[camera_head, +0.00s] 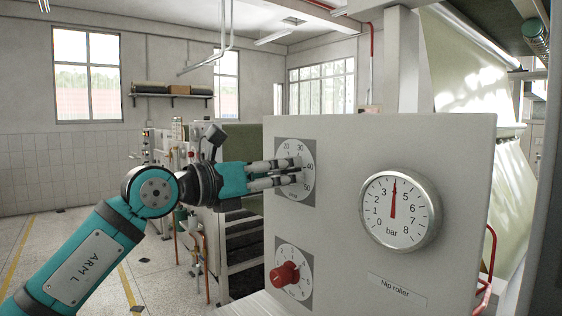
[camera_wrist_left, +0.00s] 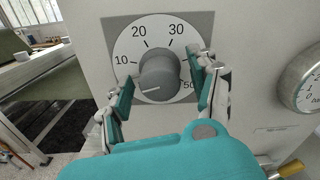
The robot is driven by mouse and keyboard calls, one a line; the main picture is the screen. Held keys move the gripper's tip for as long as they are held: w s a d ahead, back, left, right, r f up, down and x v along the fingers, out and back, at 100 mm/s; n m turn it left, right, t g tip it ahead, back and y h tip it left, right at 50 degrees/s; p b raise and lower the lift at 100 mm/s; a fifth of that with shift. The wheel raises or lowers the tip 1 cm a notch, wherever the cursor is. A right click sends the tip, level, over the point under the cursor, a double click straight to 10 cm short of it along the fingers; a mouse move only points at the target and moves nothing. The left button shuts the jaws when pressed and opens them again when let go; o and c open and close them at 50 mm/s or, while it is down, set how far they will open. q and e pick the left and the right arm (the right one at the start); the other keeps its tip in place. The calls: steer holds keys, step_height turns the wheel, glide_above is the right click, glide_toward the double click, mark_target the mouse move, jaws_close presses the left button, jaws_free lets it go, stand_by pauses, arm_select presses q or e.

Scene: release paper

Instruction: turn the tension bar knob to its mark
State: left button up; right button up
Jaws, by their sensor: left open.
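The upper dial plate (camera_head: 283,190) on the panel has a white face with numbers up to 50. In the left wrist view, a grey round knob (camera_wrist_left: 160,72) sits at the centre of this dial; its white pointer line points to the lower left, near the zero end of the scale. No tension bar label or target mark can be made out. My left gripper (camera_head: 301,172) is open at this dial. In the left wrist view its fingers (camera_wrist_left: 163,86) stand on either side of the knob, with gaps visible. In the head view the fingers hide the knob. My right gripper is not in view.
A red knob (camera_head: 286,274) on a second dial sits lower on the light panel (camera_head: 355,145). To the right is a round bar gauge (camera_head: 400,210), its red needle pointing almost straight up, above a "Nip roller" label (camera_head: 397,290). Machinery (camera_head: 165,150) stands behind my left arm.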

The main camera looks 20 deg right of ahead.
arm_select(q)
steer(key=shift+w+d, duration=0.15)
steer(key=shift+d, duration=0.25)
steer(key=shift+c, duration=0.3)
steer(key=c, duration=1.1)
